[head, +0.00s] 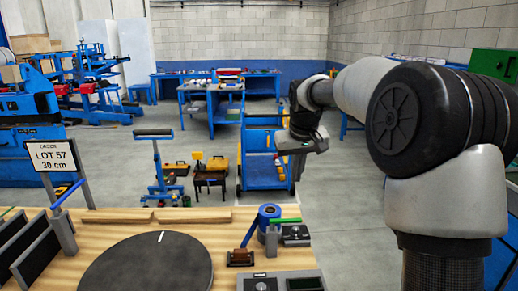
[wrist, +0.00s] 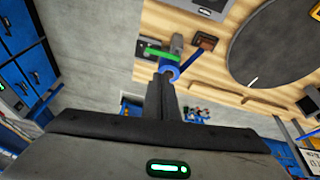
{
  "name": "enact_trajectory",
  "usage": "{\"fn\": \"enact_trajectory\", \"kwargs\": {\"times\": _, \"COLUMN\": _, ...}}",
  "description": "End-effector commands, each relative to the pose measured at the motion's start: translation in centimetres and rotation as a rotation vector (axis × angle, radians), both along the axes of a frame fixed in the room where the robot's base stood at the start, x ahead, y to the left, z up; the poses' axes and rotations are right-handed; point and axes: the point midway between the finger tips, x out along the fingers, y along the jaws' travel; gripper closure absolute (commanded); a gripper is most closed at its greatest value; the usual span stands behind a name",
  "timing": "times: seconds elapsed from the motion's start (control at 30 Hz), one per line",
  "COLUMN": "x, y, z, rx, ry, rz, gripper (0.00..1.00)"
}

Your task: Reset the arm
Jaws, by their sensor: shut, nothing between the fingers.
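My gripper (head: 299,165) hangs at the end of my arm, which reaches in from the right side of the head view. It is beyond the far right corner of the wooden bench top, in front of a blue cart. In the wrist view my gripper (wrist: 163,88) shows dark fingers closed together, with nothing held.
A sign (head: 52,157) reads LOT 57, 30 cm. The blue cart (head: 262,180) stands behind; grey floor is clear between.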

Motion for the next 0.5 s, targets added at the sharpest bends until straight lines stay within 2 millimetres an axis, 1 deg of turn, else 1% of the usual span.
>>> {"fn": "enact_trajectory", "kwargs": {"times": 0.03, "x": -2.3, "y": 0.3, "z": 1.8, "rx": -0.019, "ry": -0.011, "rz": 0.002, "gripper": 1.00}}
{"fn": "enact_trajectory", "kwargs": {"times": 0.07, "x": -3.5, "y": 0.5, "z": 2.5, "rx": -0.027, "ry": -0.015, "rz": 0.001, "gripper": 1.00}}
{"fn": "enact_trajectory", "kwargs": {"times": 0.1, "x": -5.2, "y": 0.6, "z": 3.3, "rx": -0.037, "ry": -0.020, "rz": -0.003, "gripper": 1.00}}
{"fn": "enact_trajectory", "kwargs": {"times": 0.17, "x": -7.8, "y": 0.6, "z": 4.3, "rx": -0.049, "ry": -0.029, "rz": -0.008, "gripper": 1.00}}
{"fn": "enact_trajectory", "kwargs": {"times": 0.2, "x": -9.5, "y": 0.7, "z": 5.0, "rx": -0.054, "ry": -0.036, "rz": -0.013, "gripper": 1.00}}
{"fn": "enact_trajectory", "kwargs": {"times": 0.27, "x": -12.2, "y": 0.6, "z": 5.7, "rx": -0.060, "ry": -0.045, "rz": -0.021, "gripper": 1.00}}
{"fn": "enact_trajectory", "kwargs": {"times": 0.3, "x": -14.0, "y": 0.6, "z": 6.1, "rx": -0.061, "ry": -0.052, "rz": -0.028, "gripper": 1.00}}
{"fn": "enact_trajectory", "kwargs": {"times": 0.33, "x": -15.4, "y": 0.5, "z": 6.3, "rx": -0.061, "ry": -0.057, "rz": -0.034, "gripper": 1.00}}
{"fn": "enact_trajectory", "kwargs": {"times": 0.37, "x": -16.7, "y": 0.5, "z": 6.5, "rx": -0.061, "ry": -0.061, "rz": -0.039, "gripper": 1.00}}
{"fn": "enact_trajectory", "kwargs": {"times": 0.4, "x": -18.5, "y": 0.4, "z": 6.6, "rx": -0.058, "ry": -0.069, "rz": -0.047, "gripper": 1.00}}
{"fn": "enact_trajectory", "kwargs": {"times": 0.47, "x": -21.2, "y": 0.2, "z": 6.6, "rx": -0.051, "ry": -0.080, "rz": -0.059, "gripper": 1.00}}
{"fn": "enact_trajectory", "kwargs": {"times": 0.5, "x": -23.0, "y": 0.2, "z": 6.5, "rx": -0.044, "ry": -0.088, "rz": -0.067, "gripper": 1.00}}
